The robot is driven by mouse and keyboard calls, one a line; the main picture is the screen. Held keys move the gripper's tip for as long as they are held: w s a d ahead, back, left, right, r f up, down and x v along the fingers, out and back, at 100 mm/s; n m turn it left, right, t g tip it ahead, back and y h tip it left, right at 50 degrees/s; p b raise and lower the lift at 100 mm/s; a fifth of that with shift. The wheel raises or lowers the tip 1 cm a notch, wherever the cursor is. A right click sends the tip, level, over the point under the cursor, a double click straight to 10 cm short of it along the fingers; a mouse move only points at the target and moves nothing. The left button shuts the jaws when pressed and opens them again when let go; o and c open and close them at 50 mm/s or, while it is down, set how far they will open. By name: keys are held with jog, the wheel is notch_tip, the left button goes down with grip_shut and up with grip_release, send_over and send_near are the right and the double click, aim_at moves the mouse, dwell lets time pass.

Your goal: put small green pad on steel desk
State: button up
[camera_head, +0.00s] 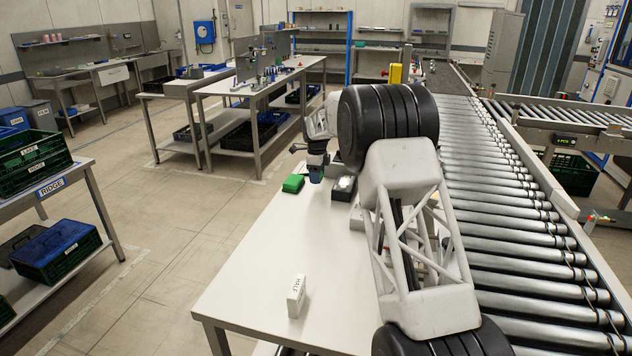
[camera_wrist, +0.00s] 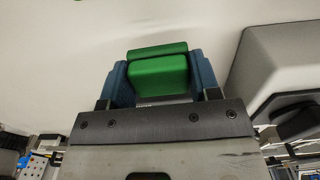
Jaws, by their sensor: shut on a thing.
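My gripper (camera_wrist: 158,80) is shut on a small green pad (camera_wrist: 158,75), which sits between its two blue fingers in the wrist view. In the head view my gripper (camera_head: 316,175) points down over the far part of a pale-topped desk (camera_head: 255,260) with metal legs.
A dark open box (camera_head: 344,188) stands right of my gripper. A white box marked HALF (camera_head: 297,296) stands near the desk's front. A roller conveyor (camera_head: 500,200) runs along the right. The desk's left middle is clear. Another workbench (camera_head: 250,85) stands farther back.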

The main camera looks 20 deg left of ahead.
aim_at(316, 186)
jog(key=shift+w+a+f, duration=0.1)
jog(key=shift+w+a, duration=0.25)
jog(key=shift+w, duration=0.45)
jog(key=shift+w+a, duration=0.1)
jog(key=shift+w, duration=0.1)
jog(key=shift+f, duration=1.8)
jog(key=shift+f, duration=0.1)
jog(key=o, duration=1)
jog(key=shift+o, duration=0.2)
notch_tip(316, 186, up, 12)
jog(key=shift+w+a+r, duration=0.1)
jog(key=shift+a, duration=0.05)
